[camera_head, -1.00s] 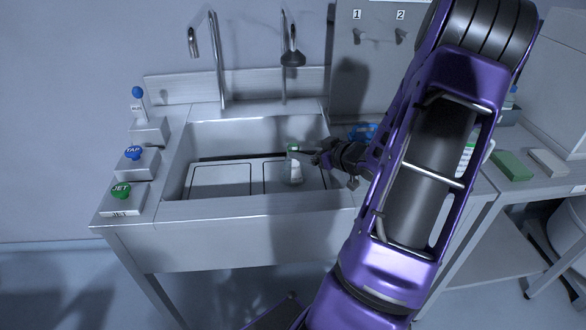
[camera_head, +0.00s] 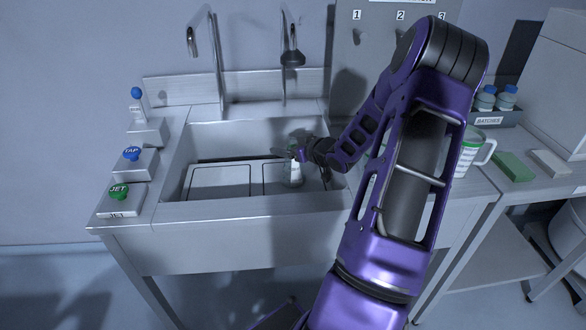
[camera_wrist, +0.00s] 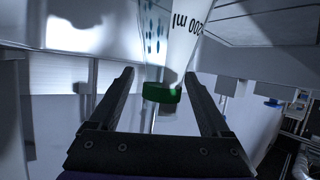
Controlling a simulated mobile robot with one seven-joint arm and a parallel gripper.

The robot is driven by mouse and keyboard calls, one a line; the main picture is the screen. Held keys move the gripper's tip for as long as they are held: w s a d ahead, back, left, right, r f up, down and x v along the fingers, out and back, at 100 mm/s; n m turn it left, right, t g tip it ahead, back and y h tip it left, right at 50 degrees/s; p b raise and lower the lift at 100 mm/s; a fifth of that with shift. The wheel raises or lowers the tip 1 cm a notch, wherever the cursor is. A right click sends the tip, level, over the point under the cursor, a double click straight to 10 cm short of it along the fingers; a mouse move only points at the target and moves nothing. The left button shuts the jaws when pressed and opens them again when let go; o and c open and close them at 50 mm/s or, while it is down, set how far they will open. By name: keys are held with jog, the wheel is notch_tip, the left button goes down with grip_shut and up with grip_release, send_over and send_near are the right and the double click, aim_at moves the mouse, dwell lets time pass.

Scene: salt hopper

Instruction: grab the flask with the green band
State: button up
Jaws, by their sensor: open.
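The flask with the green band (camera_head: 296,176) stands in the sink. It is clear glass, with its lower body showing below my gripper (camera_head: 291,153) in the head view. In the wrist view, the flask (camera_wrist: 182,45) appears upside down, with blue dots and a printed volume on its body. Its green band (camera_wrist: 162,93) lies between the two dark fingers of my gripper (camera_wrist: 160,73). The fingers are apart, with visible gaps on both sides of the band. My gripper hides most of the flask's neck in the head view.
The steel sink (camera_head: 245,207) has raised walls around the flask. Two faucets rise behind it. The TAP button (camera_head: 132,153) and JET button (camera_head: 119,191) are at left. A measuring jug (camera_head: 472,152) and a green block (camera_head: 513,167) stand at right.

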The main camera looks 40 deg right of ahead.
grip_shut()
dwell(0.5)
